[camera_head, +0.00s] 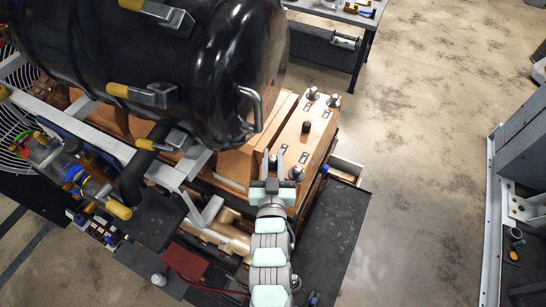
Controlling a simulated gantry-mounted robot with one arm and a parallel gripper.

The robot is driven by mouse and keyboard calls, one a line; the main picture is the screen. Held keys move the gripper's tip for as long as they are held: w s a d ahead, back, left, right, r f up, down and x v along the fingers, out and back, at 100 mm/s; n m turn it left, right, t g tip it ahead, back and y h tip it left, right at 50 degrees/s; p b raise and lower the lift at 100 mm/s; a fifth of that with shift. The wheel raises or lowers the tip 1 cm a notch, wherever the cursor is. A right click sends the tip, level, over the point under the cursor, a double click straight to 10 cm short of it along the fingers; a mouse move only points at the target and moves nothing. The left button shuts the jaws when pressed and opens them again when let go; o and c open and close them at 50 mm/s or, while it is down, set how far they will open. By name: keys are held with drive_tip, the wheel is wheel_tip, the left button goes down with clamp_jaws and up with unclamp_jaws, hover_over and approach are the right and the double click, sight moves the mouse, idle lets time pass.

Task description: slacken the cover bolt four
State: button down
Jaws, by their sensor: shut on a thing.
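The copper-orange cover (318,125) lies to the right of the big black tank. Two dark-topped bolts (312,94) (334,101) stand at its far end, and a dark knob (305,127) stands near its middle. At the near end, my gripper (273,158) is shut on a dark bolt (273,162), with one finger on each side of it. Another bolt (297,172) stands just right of my gripper. The fingers hide part of the gripped bolt, and I cannot tell its number or how far it is turned.
The black tank (215,75) with its metal handle (250,105) overhangs close to the left of the cover. A dark bench surface (335,225) lies at the near right. Open floor (430,120) is on the right, before a grey cabinet (525,160).

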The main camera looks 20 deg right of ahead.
drive_tip(key=shift+r+n+t+y+p, duration=0.15)
drive_tip(key=shift+n+t+y+p, duration=0.2)
drive_tip(key=shift+n+y, duration=0.3)
drive_tip(key=shift+y, duration=0.35)
drive_tip(key=shift+a+n+t+y+p, duration=0.1)
drive_tip(key=shift+n+t+y+p, duration=0.15)
drive_tip(key=shift+n+y+p, duration=0.7)
drive_tip(key=shift+y, duration=0.45)
drive_tip(key=c, duration=1.2)
unclamp_jaws()
